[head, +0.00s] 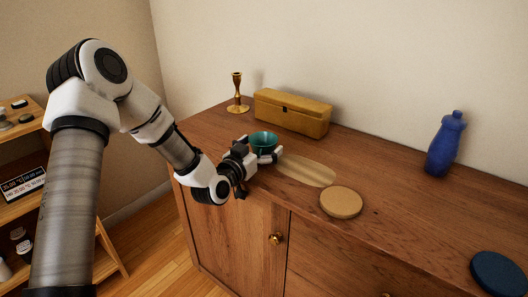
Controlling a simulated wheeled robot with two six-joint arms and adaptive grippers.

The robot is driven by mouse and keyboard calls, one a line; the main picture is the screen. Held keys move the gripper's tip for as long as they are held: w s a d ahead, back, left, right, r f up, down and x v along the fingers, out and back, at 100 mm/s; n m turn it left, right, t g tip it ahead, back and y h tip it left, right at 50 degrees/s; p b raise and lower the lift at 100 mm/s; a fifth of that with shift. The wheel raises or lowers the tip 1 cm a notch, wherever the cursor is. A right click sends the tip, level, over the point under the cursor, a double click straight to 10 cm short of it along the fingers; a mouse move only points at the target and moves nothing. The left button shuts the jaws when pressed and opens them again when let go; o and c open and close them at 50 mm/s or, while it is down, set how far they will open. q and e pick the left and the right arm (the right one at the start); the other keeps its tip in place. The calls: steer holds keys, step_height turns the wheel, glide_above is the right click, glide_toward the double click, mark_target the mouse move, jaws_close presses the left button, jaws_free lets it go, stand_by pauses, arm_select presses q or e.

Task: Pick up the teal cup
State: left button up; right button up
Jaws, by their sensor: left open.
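The teal cup (263,139) stands upright on top of the wooden cabinet, near its left end. My left gripper (266,157) is open at the near side of the cup, with its fingers low beside it. The lower part of the cup is partly hidden by the gripper, and I cannot tell whether the fingers touch it. My right gripper is out of view.
A yellow box (292,113) and a brass candlestick (237,95) stand behind the cup. A pale oval patch (306,171), a round cork mat (341,202), a blue bottle (446,145) and a dark blue disc (498,273) are to the right. A shelf (22,130) stands left.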

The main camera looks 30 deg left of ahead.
arm_select(q)
steer(key=shift+s, duration=0.1)
steer(key=c, duration=1.2)
steer(key=shift+o, duration=0.2)
